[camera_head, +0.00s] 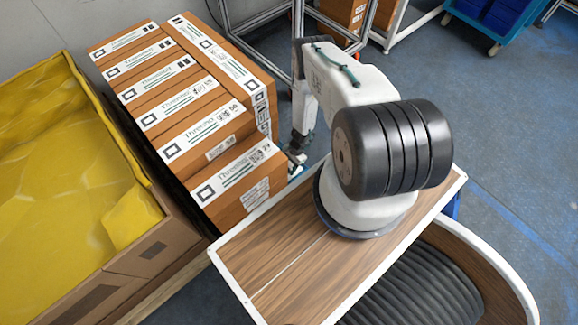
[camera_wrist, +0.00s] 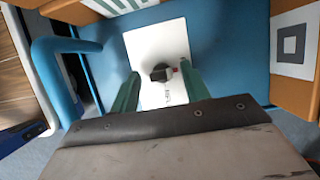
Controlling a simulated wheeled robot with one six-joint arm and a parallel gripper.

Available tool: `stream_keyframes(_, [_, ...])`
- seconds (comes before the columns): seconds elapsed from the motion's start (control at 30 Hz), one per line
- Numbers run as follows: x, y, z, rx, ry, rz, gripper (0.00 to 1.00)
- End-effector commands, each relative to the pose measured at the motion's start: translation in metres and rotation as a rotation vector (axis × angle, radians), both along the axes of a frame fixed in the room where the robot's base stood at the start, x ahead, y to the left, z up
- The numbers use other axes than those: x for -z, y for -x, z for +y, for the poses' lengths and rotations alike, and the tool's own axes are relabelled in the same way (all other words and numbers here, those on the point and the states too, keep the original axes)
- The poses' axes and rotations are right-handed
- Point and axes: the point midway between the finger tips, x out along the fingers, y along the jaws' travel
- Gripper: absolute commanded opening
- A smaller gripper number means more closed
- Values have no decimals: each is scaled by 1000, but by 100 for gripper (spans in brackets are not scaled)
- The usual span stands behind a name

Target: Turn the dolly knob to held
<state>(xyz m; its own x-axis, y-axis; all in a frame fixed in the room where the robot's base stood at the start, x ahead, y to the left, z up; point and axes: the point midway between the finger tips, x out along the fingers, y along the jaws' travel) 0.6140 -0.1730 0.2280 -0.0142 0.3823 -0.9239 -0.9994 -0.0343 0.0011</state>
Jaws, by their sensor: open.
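The dolly knob (camera_wrist: 161,73) is a small black knob on a white plate (camera_wrist: 150,45) fixed to a blue panel (camera_wrist: 222,45). I cannot tell whether the fingertips reach the knob. In the head view my arm reaches down beside the boxes, and the knob is hidden there.
A blue tubular handle (camera_wrist: 50,75) stands left of the panel. Stacked orange-brown labelled boxes (camera_head: 190,95) stand left of my arm, and a box (camera_wrist: 293,45) shows at right in the wrist view. A yellow-lined bin (camera_head: 60,130) lies far left.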

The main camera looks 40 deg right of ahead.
Motion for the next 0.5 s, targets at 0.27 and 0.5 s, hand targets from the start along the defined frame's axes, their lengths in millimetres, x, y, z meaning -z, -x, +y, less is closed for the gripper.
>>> stream_keyframes(0.27, [0,0,0,0,0,0,24])
stream_keyframes(0.5, [0,0,0,1,0,-1,2])
